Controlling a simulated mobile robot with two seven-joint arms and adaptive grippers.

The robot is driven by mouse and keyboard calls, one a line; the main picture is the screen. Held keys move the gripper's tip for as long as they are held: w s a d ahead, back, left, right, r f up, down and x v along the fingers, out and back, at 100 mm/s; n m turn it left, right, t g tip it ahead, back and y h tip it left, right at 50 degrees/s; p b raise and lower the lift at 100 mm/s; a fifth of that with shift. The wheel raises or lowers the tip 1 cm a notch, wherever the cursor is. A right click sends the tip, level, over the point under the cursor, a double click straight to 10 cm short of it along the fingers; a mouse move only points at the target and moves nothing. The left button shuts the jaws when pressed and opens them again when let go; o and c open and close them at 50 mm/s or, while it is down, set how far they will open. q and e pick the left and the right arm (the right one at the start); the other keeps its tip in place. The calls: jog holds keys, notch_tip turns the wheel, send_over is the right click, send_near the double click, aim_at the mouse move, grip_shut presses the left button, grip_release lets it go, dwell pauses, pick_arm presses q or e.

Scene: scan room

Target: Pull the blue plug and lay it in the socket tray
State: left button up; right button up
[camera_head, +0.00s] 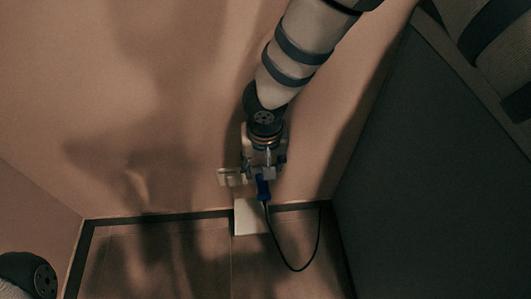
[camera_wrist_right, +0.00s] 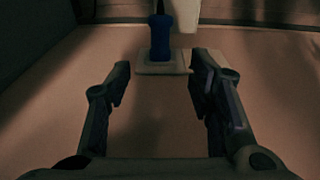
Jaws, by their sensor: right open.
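The blue plug (camera_head: 263,190) is just below my right gripper in the head view, with a black cable hanging from it. In the right wrist view the blue plug (camera_wrist_right: 160,38) stands at the pale socket plate (camera_wrist_right: 163,68) on the wall. The plate (camera_head: 231,177) shows partly beside the gripper in the head view. My right gripper (camera_wrist_right: 160,78) is open and empty; the plug lines up between its fingers, beyond the tips. The right gripper (camera_head: 262,168) partly hides the plate. A white tray (camera_head: 250,217) is low by the wall's foot. My left gripper is not in view.
The black cable (camera_head: 291,268) loops down over the tiled floor (camera_head: 180,260). A large dark panel (camera_head: 430,180) stands close on the right. A dark baseboard (camera_head: 160,217) runs along the wall. The wall left of the socket is bare.

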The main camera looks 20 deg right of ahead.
aim_at(264, 193)
jog(key=f+b, duration=0.1)
jog(key=f, duration=0.3)
jog(key=w+f+b, duration=0.1)
jog(key=f+b, duration=0.1)
jog(key=f, duration=0.1)
jog(key=f+b, duration=0.2)
jog(key=f, duration=0.2)
jog(key=shift+w+d+f, duration=0.2)
jog(key=shift+w+f, duration=0.1)
jog(key=shift+w, duration=0.05)
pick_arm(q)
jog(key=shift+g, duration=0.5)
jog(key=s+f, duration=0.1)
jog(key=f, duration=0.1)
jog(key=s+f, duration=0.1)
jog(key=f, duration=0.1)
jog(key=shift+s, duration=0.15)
